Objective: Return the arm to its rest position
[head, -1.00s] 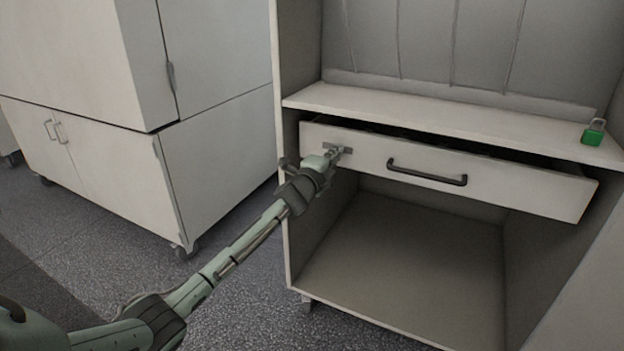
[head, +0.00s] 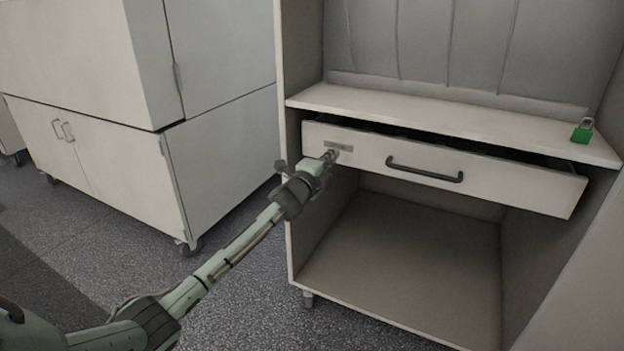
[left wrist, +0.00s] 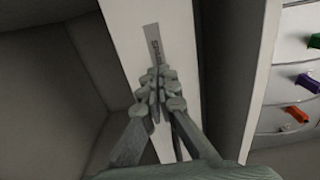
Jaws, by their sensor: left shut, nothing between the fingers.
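My left arm reaches in from the lower left in the head view. Its gripper (head: 330,156) is at the left end of the drawer front, by a small label plate (head: 343,147). In the left wrist view the gripper (left wrist: 160,78) has its fingers together with nothing between them, in front of the drawer's label plate (left wrist: 154,45). Whether the fingertips touch the drawer front cannot be told. The drawer (head: 520,185) stands partly out of the cabinet, with a dark handle (head: 425,171). My right gripper is not in view.
A green padlock (head: 582,131) stands on the shelf (head: 450,122) above the drawer. The compartment below is open and empty. White cabinets (head: 105,165) stand at the left, with clear floor (head: 240,300) between. Coloured handles (left wrist: 296,114) show at the right in the wrist view.

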